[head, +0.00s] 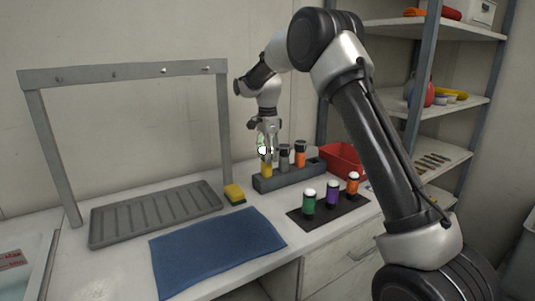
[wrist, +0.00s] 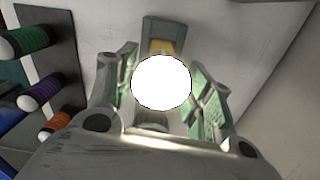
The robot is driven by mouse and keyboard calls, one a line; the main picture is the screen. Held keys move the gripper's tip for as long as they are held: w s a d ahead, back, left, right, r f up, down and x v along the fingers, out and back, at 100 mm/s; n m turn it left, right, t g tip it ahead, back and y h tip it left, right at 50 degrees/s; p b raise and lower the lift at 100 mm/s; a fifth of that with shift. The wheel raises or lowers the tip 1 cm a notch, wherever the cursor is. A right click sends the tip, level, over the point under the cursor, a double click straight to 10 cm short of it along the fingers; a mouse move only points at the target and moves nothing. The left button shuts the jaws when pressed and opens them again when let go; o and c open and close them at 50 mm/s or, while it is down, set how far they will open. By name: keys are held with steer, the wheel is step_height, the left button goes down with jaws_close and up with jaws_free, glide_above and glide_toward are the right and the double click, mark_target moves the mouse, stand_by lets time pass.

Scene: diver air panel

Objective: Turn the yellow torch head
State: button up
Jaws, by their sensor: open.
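The yellow torch (head: 266,170) stands upright at the left end of a grey holder block (head: 290,179) on the counter. Its bright white round face (wrist: 161,83) fills the middle of the wrist view, with a little yellow body (wrist: 166,46) behind it. My gripper (head: 264,142) is above the holder, pointing down, with its fingers around the torch's top end. In the wrist view, its green-padded fingers (wrist: 163,88) are apart, one on each side of the white face. I cannot tell whether either pad touches the head, most of which is hidden.
A grey torch (head: 284,159) and an orange torch (head: 300,156) stand in the same holder. Green (head: 309,203), purple (head: 332,195) and orange (head: 352,185) torches stand on a black mat (head: 335,213). A sponge (head: 235,195), blue towel (head: 215,250) and red bin (head: 343,158) are nearby.

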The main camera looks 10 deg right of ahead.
step_height(320, 180, up, 12)
stand_by(0.4)
steer(key=shift+f, duration=0.1)
stand_by(1.1)
steer(key=shift+s+a+f+n, duration=0.1)
steer(key=shift+f+n, duration=0.8)
steer(key=shift+n, duration=0.1)
steer(key=n, duration=0.2)
steer(key=f+n, duration=0.1)
steer(key=n, duration=0.2)
steer(key=shift+f, duration=0.15)
steer(key=n, duration=0.3)
steer(key=shift+f, duration=0.25)
steer(key=n, duration=0.5)
steer(key=shift+w+a+f, duration=0.1)
steer(key=shift+w+f, duration=0.05)
steer(key=shift+w, duration=0.1)
steer(key=shift+f, duration=0.2)
step_height(320, 180, down, 7)
steer(key=shift+f, duration=0.15)
